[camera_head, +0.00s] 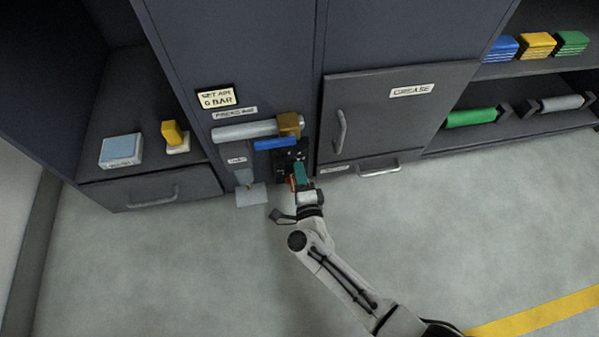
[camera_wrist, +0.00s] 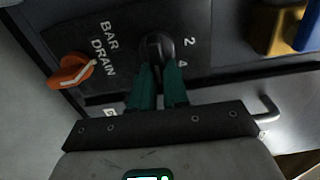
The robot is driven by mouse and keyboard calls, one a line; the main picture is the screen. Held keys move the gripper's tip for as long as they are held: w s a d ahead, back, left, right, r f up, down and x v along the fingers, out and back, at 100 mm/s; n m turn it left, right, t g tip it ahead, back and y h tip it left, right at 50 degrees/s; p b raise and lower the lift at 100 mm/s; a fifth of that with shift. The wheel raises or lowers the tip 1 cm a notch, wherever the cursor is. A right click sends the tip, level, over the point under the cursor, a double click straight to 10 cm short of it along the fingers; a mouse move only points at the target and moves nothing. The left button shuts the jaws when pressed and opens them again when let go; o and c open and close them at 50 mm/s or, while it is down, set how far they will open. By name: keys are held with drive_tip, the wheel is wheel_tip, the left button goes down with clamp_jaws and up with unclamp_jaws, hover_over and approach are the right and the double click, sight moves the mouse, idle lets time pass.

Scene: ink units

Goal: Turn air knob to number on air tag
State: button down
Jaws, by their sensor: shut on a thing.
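The air tag (camera_head: 216,97) is a cream plate on the cabinet front in the head view. It reads "SET AIR" and "BAR", with a small digit that looks like 6. The air knob (camera_wrist: 157,46) is dark and round, on a black panel (camera_wrist: 120,20) marked 2, 4 and BAR in the wrist view. My gripper (camera_wrist: 158,80) has teal fingers shut on the knob, one on each side. The fingers hide part of the dial, and I cannot tell the pointer's exact setting. In the head view my gripper (camera_head: 299,172) is at the panel, hiding most of the knob.
An orange drain knob (camera_wrist: 70,70) sits beside the air knob. A grey cylinder with a brass end (camera_head: 289,124) and a blue bar (camera_head: 275,144) are just above the panel. A grease cabinet door (camera_head: 400,110) is to the right. The floor in front is clear.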

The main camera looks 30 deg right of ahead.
drive_tip(key=shift+w+d, duration=0.15)
drive_tip(key=c, duration=1.1)
unclamp_jaws()
drive_tip(key=p+v, duration=0.3)
drive_tip(key=v, duration=0.7)
drive_tip(key=shift+s, duration=0.4)
